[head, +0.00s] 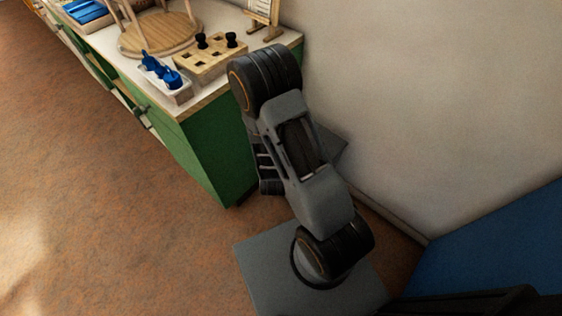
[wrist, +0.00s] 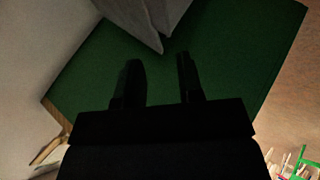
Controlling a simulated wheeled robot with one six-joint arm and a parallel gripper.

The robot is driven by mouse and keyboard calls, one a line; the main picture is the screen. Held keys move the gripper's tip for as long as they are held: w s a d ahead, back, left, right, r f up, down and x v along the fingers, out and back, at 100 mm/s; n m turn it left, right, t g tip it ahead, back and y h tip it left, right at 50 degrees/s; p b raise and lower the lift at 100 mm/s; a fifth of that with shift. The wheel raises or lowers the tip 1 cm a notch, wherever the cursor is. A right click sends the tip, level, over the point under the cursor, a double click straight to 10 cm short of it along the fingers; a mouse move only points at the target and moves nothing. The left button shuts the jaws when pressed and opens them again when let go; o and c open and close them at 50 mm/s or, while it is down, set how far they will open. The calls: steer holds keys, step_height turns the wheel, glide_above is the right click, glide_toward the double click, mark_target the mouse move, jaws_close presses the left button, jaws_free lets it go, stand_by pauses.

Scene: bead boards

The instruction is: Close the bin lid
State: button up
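A grey flat-sided thing (head: 333,148) shows partly behind my arm, between the green cabinet and the wall. It may be the bin or its lid; most of it is hidden. In the wrist view, grey panels (wrist: 140,15) meeting at an edge show at the top, in front of the cabinet's green side. I cannot tell how far the lid stands open. My gripper (wrist: 158,78) has its two dark fingers apart, with nothing between them. In the head view my gripper (head: 266,172) is largely hidden by my arm, close to the cabinet's end.
The green cabinet (head: 215,160) has a pale top bearing a wooden peg block (head: 205,64), a white tray with blue pieces (head: 176,92) and a round wooden stool seat (head: 160,36). A wall stands to the right, with a blue surface (head: 495,250). Open floor (head: 90,190) lies left.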

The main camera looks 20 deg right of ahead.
steer(key=shift+s+a+r+p, duration=0.15)
steer(key=shift+s+r+p, duration=0.2)
steer(key=shift+p, duration=0.15)
